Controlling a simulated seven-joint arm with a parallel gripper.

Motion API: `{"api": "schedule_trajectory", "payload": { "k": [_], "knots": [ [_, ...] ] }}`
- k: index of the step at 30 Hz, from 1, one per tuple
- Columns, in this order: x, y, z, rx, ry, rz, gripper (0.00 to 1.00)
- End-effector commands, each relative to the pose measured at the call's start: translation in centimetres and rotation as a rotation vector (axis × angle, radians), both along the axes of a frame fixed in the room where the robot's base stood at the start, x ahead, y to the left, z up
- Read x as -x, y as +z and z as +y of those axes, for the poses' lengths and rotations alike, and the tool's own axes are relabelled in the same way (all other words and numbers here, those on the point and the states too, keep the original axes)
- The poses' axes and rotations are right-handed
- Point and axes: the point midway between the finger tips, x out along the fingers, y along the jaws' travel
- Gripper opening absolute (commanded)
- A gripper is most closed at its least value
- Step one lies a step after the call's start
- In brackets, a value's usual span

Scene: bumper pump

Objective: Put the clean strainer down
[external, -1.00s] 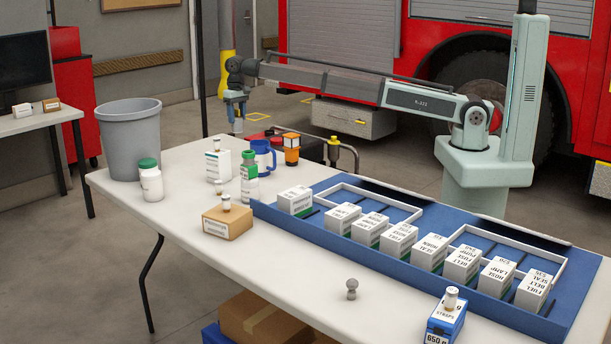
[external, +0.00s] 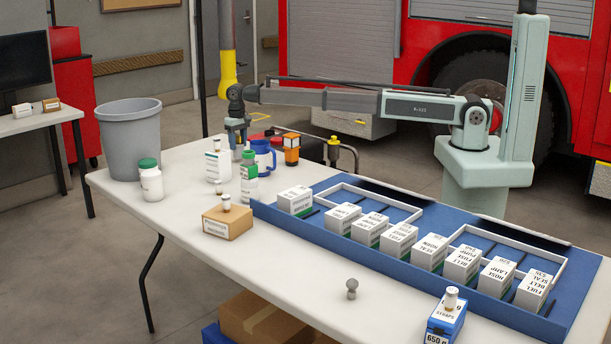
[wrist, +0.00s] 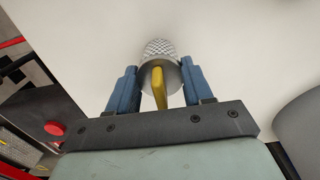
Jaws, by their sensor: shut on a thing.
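My gripper (wrist: 158,78) is shut on the strainer (wrist: 160,48), a grey metal mesh cylinder with a yellow piece (wrist: 159,88) running back between the fingers. In the wrist view the white tabletop (wrist: 215,40) lies beyond the strainer; I cannot tell whether they touch. The strainer is hidden there.
A blue mug (external: 262,155) and an orange container (external: 292,149) stand to the gripper's right. A grey bin (external: 128,140) stands at the left, with a white green-capped jar (external: 150,182) near it. A blue tray (external: 290,228) with several boxes fills the right side.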

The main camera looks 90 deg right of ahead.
Motion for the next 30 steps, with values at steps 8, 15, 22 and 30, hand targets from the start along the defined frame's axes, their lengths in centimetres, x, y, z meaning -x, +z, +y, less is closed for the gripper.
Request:
{"api": "schedule_trajectory", "payload": {
  "k": [8,15,22,30],
  "knots": [
    [0.00,-1.33,0.00,0.000,0.000,0.000,0.20],
    [0.00,-1.61,0.00,0.000,0.000,0.000,0.20],
    [0.00,-1.58,0.00,0.000,0.000,0.000,0.72],
    [0.00,-1.54,0.00,0.000,0.000,0.000,0.76]
  ]
}}
